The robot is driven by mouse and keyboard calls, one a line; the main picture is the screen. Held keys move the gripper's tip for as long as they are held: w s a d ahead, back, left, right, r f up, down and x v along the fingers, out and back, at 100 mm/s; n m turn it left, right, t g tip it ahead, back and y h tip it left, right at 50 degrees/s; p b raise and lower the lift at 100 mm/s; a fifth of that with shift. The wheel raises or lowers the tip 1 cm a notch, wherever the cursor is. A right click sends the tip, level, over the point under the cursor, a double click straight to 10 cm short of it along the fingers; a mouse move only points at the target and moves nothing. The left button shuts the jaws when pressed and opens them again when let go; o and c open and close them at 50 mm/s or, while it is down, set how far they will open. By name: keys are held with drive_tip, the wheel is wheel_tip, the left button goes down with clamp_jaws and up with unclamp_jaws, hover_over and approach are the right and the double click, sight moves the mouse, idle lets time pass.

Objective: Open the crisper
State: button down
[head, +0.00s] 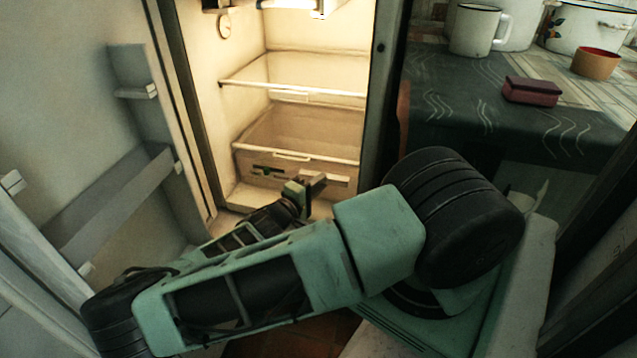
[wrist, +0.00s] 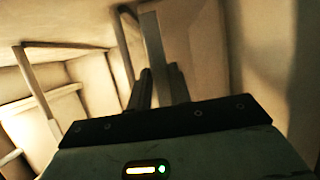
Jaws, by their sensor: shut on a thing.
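The crisper (head: 262,172) is the clear-fronted drawer low in the lit fridge in the head view, with a pale grip along its top edge. My gripper (head: 318,181) is at the right part of its front, covering some of it. In the wrist view my gripper (wrist: 160,85) has its two dark fingers shut on a pale upright strip (wrist: 153,45), which appears to be part of the crisper's front or handle. The exact contact is hidden in the head view. I cannot tell whether the crisper is pulled out at all.
The fridge door (head: 75,130) stands open on the left with door shelves. A glass shelf (head: 300,78) is above the crisper.

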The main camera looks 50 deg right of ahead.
drive_tip(key=s+a+p, duration=0.1)
drive_tip(key=s+a, duration=0.2)
drive_tip(key=a, duration=0.5)
drive_tip(key=s+a+p, duration=0.2)
drive_tip(key=s+a, duration=0.2)
drive_tip(key=a, duration=0.5)
drive_tip(key=shift+f, duration=0.35)
drive_tip(key=c, duration=1.4)
unclamp_jaws()
drive_tip(key=shift+o, duration=0.2)
drive_tip(key=shift+r, duration=0.1)
drive_tip(key=shift+r, duration=0.1)
drive_tip(key=a+p, duration=0.2)
drive_tip(key=a, duration=1.5)
drive_tip(key=shift+a, duration=0.2)
